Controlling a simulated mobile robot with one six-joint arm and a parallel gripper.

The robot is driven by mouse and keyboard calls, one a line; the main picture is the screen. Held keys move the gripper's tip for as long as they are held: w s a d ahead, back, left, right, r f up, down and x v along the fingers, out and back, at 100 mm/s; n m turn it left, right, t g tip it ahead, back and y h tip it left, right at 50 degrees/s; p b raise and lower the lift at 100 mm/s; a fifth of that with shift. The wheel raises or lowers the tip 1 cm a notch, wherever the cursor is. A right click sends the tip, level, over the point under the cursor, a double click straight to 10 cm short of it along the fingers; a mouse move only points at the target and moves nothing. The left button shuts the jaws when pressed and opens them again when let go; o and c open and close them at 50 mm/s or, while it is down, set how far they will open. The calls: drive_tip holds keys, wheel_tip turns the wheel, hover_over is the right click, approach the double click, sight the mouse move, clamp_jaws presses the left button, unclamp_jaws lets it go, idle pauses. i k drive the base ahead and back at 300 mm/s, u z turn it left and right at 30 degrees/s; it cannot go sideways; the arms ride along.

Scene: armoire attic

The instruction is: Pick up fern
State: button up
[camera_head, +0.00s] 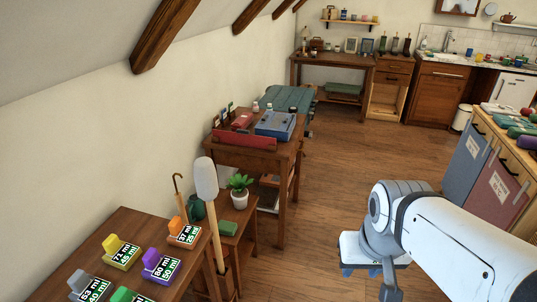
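A small green leafy plant in a white pot (240,191), the only plant I make out and so likely the fern, stands upright on a low wooden stand beside the left wall. A green block lies in front of it and a dark green pot is to its left. My gripper (361,271) seems to be the white part with blue tips at the lower right, partly hidden by my arm. It is well to the right of the plant and apart from it, above the floor. Whether its fingers are open is unclear.
A table with coloured labelled blocks (122,252) is at lower left. A pale long-handled tool (207,182) and a cane (178,190) stand left of the plant. A desk with a blue box (275,124) is behind it. Wooden floor (330,190) is clear between the plant and my arm.

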sight(239, 194)
drive_tip(key=u, duration=0.1)
drive_tip(key=i, duration=1.65)
drive_tip(key=u, duration=0.9)
drive_tip(key=k, duration=0.8)
drive_tip(key=u, duration=0.15)
drive_tip(key=i, duration=0.85)
drive_tip(key=z, duration=0.05)
